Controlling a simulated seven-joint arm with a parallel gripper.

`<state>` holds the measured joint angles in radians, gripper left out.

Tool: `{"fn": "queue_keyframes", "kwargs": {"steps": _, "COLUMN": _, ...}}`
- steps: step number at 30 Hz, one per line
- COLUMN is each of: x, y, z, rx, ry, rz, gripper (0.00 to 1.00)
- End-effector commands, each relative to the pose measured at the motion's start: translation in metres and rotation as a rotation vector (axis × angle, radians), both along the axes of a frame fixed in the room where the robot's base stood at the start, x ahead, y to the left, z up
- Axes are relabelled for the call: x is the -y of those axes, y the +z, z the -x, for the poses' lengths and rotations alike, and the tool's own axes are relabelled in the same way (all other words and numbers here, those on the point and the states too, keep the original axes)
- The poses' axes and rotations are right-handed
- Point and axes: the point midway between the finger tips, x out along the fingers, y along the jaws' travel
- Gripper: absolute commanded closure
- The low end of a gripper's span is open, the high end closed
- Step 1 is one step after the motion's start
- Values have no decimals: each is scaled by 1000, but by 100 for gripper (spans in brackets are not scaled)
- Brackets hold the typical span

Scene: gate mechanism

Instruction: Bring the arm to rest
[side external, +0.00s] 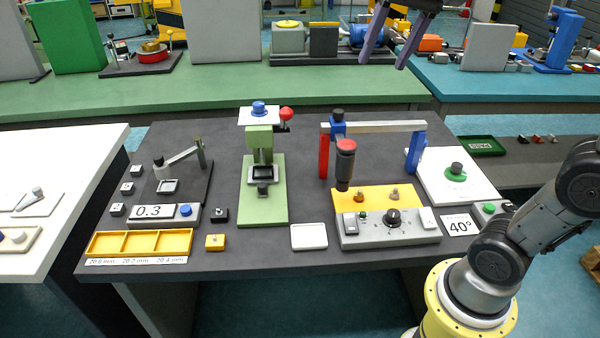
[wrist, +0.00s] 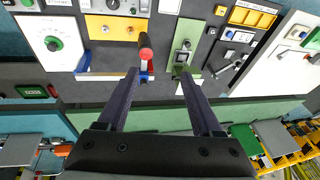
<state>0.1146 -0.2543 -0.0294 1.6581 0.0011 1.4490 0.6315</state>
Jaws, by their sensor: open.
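My gripper (side external: 384,62) is open and empty. In the side external view its two dark purple fingers hang at the top edge, high up in front of the green back bench. The rest of the gripper is cut off by the frame. In the wrist view the fingers of my gripper (wrist: 159,74) are spread wide with nothing between them. They touch nothing that I can see. Beyond them lie the gate's silver bar (side external: 385,127) on its red and blue posts and the green press (side external: 262,185), both on the dark table.
The dark table (side external: 300,265) also holds a yellow tray (side external: 140,243), a grey control box (side external: 388,229), a white plate (side external: 309,237) and a white board with a green dial (side external: 456,172). A white table (side external: 80,160) stands left. The green bench (side external: 200,100) runs behind.

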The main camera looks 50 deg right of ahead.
Motion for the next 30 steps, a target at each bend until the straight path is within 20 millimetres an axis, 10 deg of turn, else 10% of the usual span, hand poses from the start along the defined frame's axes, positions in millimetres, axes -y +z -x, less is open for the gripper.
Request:
{"fn": "queue_keyframes", "kwargs": {"steps": 9, "x": -28, "y": -86, "z": 92, "rx": 101, "ry": 350, "rz": 107, "gripper": 33}}
{"fn": "queue_keyframes", "kwargs": {"steps": 18, "x": -32, "y": -172, "z": 121, "rx": 117, "ry": 625, "rz": 215, "gripper": 33}}
{"fn": "queue_keyframes", "kwargs": {"steps": 30, "x": -32, "y": -168, "z": 112, "rx": 155, "ry": 697, "rz": 262, "gripper": 33}}
